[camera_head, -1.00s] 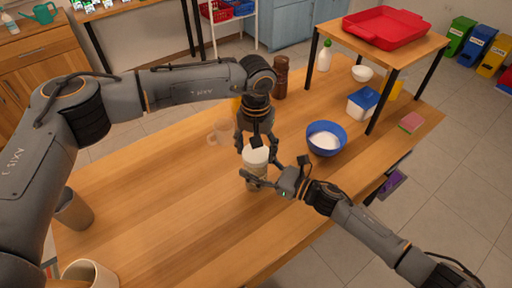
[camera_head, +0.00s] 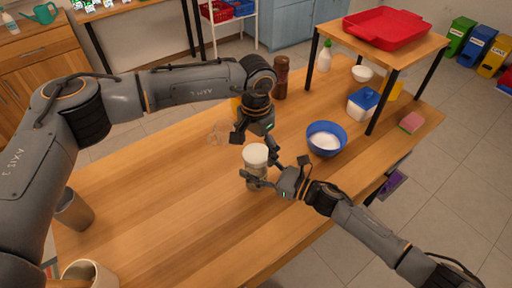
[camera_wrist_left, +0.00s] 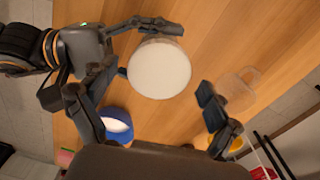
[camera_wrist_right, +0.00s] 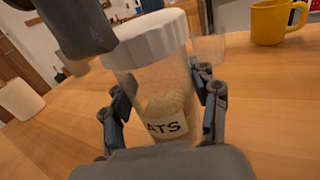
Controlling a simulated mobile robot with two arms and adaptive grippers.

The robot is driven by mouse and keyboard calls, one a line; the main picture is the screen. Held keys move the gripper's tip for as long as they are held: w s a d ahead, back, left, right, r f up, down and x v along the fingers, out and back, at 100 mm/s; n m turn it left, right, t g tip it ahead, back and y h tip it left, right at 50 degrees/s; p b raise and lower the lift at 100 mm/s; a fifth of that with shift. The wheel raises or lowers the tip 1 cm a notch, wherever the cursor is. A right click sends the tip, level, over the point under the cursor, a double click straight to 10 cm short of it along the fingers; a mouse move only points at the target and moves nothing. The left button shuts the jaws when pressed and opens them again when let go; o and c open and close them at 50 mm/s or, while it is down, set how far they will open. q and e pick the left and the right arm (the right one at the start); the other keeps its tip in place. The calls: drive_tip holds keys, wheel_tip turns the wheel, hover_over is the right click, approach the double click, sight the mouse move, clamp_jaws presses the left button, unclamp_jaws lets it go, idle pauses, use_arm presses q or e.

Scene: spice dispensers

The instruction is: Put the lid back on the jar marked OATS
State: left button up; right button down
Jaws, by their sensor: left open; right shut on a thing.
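The OATS jar (camera_wrist_right: 165,92) is clear, with pale contents and a label reading "ATS" in the right wrist view. It stands upright on the table in the head view (camera_head: 257,180). The white lid (camera_head: 255,154) sits on top of its mouth and looks level in the right wrist view (camera_wrist_right: 147,38). My right gripper (camera_head: 263,172) is shut around the jar's body, below the lid. My left gripper (camera_head: 254,142) is open and empty, just behind and above the lid. In the left wrist view the round lid top (camera_wrist_left: 160,69) lies clear of its fingers.
A blue bowl of white powder (camera_head: 325,139) stands right of the jar. A clear glass mug (camera_head: 219,132) and a brown grinder (camera_head: 281,78) stand behind. A small shelf with a red tray (camera_head: 386,28) is at back right. The table's left-middle is clear.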

use_arm(q)
drive_tip(key=shift+r, duration=0.1)
drive_tip(key=shift+r, duration=2.15)
drive_tip(key=shift+c, duration=0.3)
